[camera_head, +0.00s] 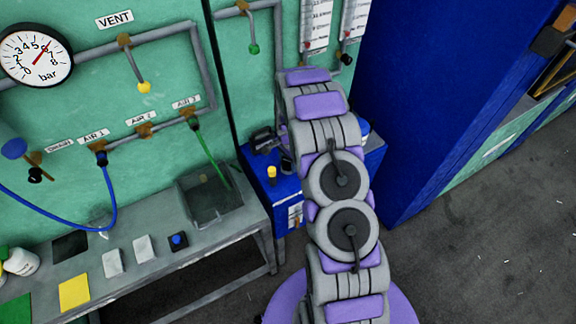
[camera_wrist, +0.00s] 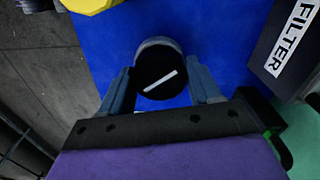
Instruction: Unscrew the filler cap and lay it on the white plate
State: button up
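The filler cap (camera_wrist: 161,76) is a round black cap with a white line across its top, over a blue surface in the wrist view. My gripper (camera_wrist: 163,82) has one grey-blue finger on each side of it, very close to its rim. I cannot tell whether the fingers press on it or leave a small gap. In the head view my arm hides the cap and gripper.
The grey bench (camera_head: 196,271) also carries a yellow plate (camera_head: 74,292), a small dark block with a blue knob (camera_head: 178,241) and a clear tray (camera_head: 209,203). A blue hose (camera_head: 62,228) hangs over it.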

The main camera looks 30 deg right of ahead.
jog(key=c, duration=0.5)
jog(key=o, duration=1.1)
jog(key=shift+o, duration=0.2)
notch_tip(320, 180, up, 17)
jog(key=shift+r, duration=0.1)
